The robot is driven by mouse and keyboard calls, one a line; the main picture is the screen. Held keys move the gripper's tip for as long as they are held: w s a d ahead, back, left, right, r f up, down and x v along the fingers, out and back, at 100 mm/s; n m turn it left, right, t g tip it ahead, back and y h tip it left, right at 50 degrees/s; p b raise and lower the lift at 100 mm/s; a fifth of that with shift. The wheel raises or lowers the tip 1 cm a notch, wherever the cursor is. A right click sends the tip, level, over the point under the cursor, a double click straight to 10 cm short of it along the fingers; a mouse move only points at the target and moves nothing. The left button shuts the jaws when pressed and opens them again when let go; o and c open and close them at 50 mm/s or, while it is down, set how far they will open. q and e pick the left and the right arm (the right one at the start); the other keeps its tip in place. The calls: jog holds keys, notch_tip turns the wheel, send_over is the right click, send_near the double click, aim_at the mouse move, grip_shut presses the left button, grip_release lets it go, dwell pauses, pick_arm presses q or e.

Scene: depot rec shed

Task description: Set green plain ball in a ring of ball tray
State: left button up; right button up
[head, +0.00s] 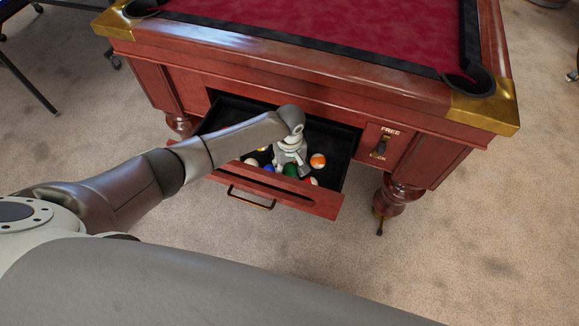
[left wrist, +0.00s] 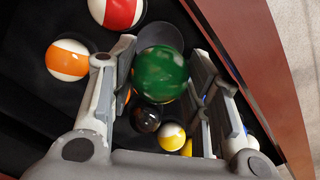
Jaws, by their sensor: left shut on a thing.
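The green plain ball (left wrist: 160,73) sits between the fingers of my left gripper (left wrist: 163,52), which is shut on it. In the head view the left gripper (head: 291,157) reaches down into the open drawer, and the green ball (head: 290,170) shows just below it. The black ball tray (head: 335,146) lies in the drawer. In the left wrist view a dark round shape (left wrist: 160,33), perhaps a ring, shows partly behind the green ball. I cannot tell whether the ball touches the tray. My right gripper is not in view.
In the tray are an orange-striped ball (left wrist: 67,60), a red-striped ball (left wrist: 116,10), a black ball (left wrist: 146,118) and a yellow-striped ball (left wrist: 171,136). The drawer front (head: 310,198) stands out below the red pool table (head: 300,50). Carpet in front is clear.

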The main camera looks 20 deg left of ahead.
aim_at(290, 166)
pick_arm(q)
jog(key=shift+f+b, duration=0.5)
jog(key=shift+f, duration=0.45)
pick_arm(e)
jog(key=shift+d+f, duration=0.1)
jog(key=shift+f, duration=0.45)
pick_arm(q)
jog(key=o, duration=1.2)
jog(key=shift+c, duration=0.2)
jog(key=shift+r, duration=0.15)
notch_tip(290, 166, up, 8)
jog(key=shift+f, duration=0.1)
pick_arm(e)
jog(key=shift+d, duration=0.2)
